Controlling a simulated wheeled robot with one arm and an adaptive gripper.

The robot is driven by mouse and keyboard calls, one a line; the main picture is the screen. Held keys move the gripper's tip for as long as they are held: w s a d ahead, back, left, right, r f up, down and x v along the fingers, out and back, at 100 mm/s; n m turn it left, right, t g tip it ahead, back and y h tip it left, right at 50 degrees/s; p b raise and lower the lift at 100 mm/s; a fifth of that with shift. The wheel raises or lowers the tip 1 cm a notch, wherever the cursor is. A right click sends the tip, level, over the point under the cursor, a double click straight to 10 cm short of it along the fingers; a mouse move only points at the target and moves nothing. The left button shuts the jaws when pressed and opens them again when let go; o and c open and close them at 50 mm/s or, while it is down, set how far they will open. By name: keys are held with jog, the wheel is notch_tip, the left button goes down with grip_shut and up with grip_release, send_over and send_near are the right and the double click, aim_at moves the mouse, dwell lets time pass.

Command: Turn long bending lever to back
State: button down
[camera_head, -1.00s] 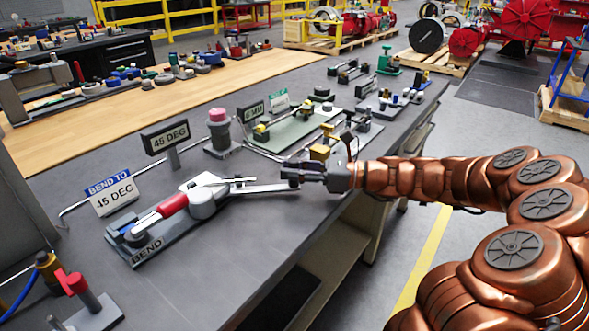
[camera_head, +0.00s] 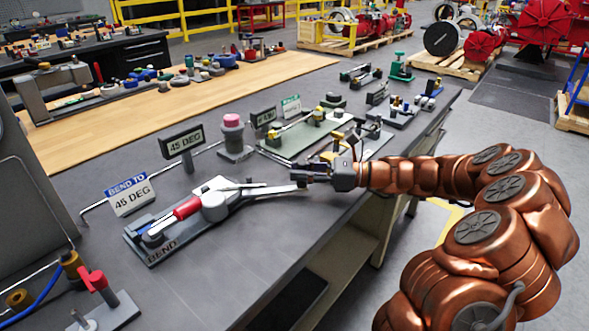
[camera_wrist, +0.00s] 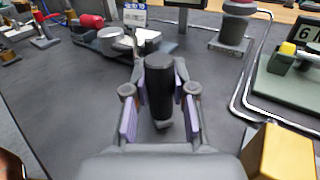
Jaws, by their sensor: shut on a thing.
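The bender (camera_head: 165,232), marked BEND, stands on the grey bench at the left in the head view, with a red-handled part (camera_head: 186,207) and a light-grey pivot (camera_head: 214,205). Its long bending lever (camera_head: 265,191) reaches from the pivot to the right, towards the bench's front edge. My gripper (camera_head: 303,174) is at the lever's far end. In the wrist view, the lever's dark end grip (camera_wrist: 159,85) stands between my purple-padded fingers (camera_wrist: 160,115), and they are shut on it. The fingers partly hide the lever's end in the head view.
Signs reading BEND TO 45 DEG (camera_head: 131,195) and 45 DEG (camera_head: 182,142) stand behind the bender. A pink-topped post (camera_head: 233,137) is behind the lever. A green plate with yellow-knobbed parts (camera_head: 300,138) lies beyond my gripper. Bare bench lies in front of the lever.

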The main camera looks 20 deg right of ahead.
jog(key=shift+w+d+g, duration=0.1)
jog(key=shift+w+g, duration=0.2)
jog(key=c, duration=0.9)
grip_release()
jog(key=shift+c, duration=0.2)
jog(key=shift+s, duration=0.1)
jog(key=v, duration=1.1)
jog(key=shift+d+f, duration=0.15)
jog(key=shift+d, duration=0.05)
jog(key=shift+s+d, duration=0.15)
jog(key=shift+d, duration=0.05)
jog(key=shift+c, duration=0.3)
